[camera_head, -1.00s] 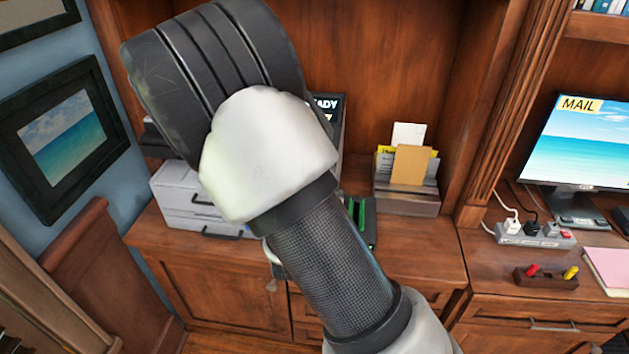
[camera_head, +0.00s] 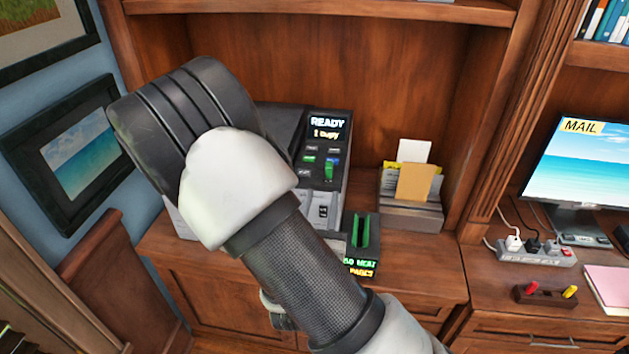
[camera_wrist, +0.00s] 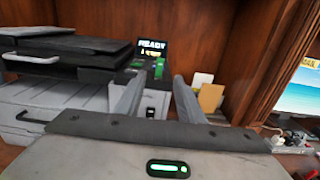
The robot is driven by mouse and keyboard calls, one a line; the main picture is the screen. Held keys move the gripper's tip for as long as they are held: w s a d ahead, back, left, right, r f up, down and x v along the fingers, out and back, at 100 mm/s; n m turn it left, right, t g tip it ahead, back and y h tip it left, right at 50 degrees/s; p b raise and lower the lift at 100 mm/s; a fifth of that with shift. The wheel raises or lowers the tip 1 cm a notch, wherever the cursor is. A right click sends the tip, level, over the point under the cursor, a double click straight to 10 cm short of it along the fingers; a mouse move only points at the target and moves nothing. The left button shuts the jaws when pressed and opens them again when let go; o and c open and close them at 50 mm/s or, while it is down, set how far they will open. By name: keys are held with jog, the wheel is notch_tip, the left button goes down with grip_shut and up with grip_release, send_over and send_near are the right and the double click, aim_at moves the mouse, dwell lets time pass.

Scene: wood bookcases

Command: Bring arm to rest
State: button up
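My arm crosses the middle of the head view, with its dark ribbed joint, white link and mesh-covered section in front of the desk. My gripper shows in the wrist view (camera_wrist: 158,78), its two grey fingers apart and with nothing seen held between them. They point toward the copier (camera_wrist: 70,95), whose front and panel lie beyond the fingertips. In the head view my gripper's fingers cannot be made out behind the arm.
The copier (camera_head: 323,165) with a lit "READY" panel stands in the bookcase niche, partly hidden by my arm. A green-slotted device (camera_head: 363,240) and a letter holder (camera_head: 411,215) stand to its right. Further right are a power strip (camera_head: 537,253) and monitor (camera_head: 588,160).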

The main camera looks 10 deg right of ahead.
jog(key=s+d+r+m+g+h, duration=0.2)
jog(key=d+r+m+g+h, duration=0.15)
jog(key=d+m, duration=0.2)
jog(key=s+d+r+m+g+h, duration=0.2)
jog(key=d+r+m+h, duration=0.15)
jog(key=d, duration=0.25)
jog(key=s+d+r+m+g, duration=0.1)
jog(key=s+d+m+g, duration=0.7)
jog(key=s+m+g, duration=0.3)
jog(key=s+a+m+y, duration=0.5)
jog(key=s+m+y, duration=0.2)
jog(key=m, duration=0.1)
jog(key=w+a+r+m+t+y, duration=0.1)
jog(key=a+r+m+t+y, duration=0.3)
jog(key=a+r, duration=0.3)
jog(key=a+t+y, duration=0.1)
jog(key=a, duration=0.2)
jog(key=shift+a+r+y, duration=0.15)
jog(key=shift+r+y, duration=0.15)
jog(key=shift+r, duration=0.05)
